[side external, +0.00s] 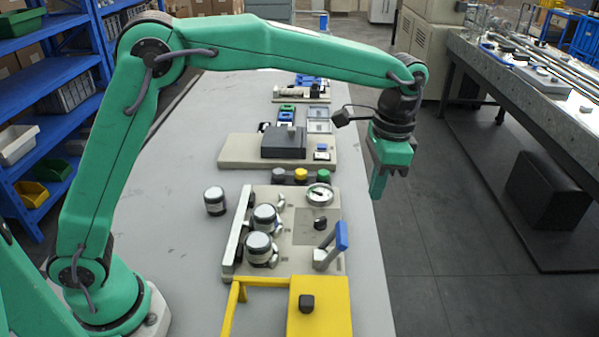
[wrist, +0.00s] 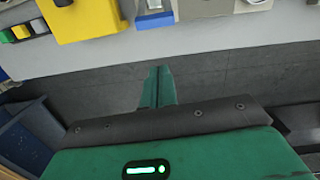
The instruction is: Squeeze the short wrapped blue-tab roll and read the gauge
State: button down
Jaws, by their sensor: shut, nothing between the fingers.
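My gripper (side external: 377,196) hangs past the right edge of the grey table in the side external view, fingers down and together. Its closed green fingers also show in the wrist view (wrist: 158,74), with nothing between them. A round white-faced gauge (side external: 319,195) sits on a beige fixture (side external: 290,262). Two dark, pale-topped cylinders (side external: 266,218) (side external: 259,249) stand on that fixture, and a similar one (side external: 214,201) stands on the table to the left. A pale roll-like piece (side external: 291,98) lies on the far board. I cannot tell which item is the short wrapped blue-tab roll.
A blue-handled lever (side external: 341,236) stands at the fixture's right side. A yellow box (side external: 319,312) is in front. Grey, green and yellow buttons (side external: 300,174) sit behind the gauge. A dark block (side external: 284,142) stands on another board. Open floor (side external: 425,240) lies right of the table.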

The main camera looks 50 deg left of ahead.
jog(key=shift+w+d+f+m, duration=0.2)
jog(key=shift+w+d+f, duration=0.05)
jog(key=shift+d+f, duration=0.45)
jog(key=shift+w+d+f+m, duration=0.25)
jog(key=shift+d+f, duration=0.3)
jog(key=shift+d, duration=0.15)
jog(key=s+a+f, duration=0.3)
jog(key=f, duration=0.5)
jog(key=shift+s+a, duration=0.3)
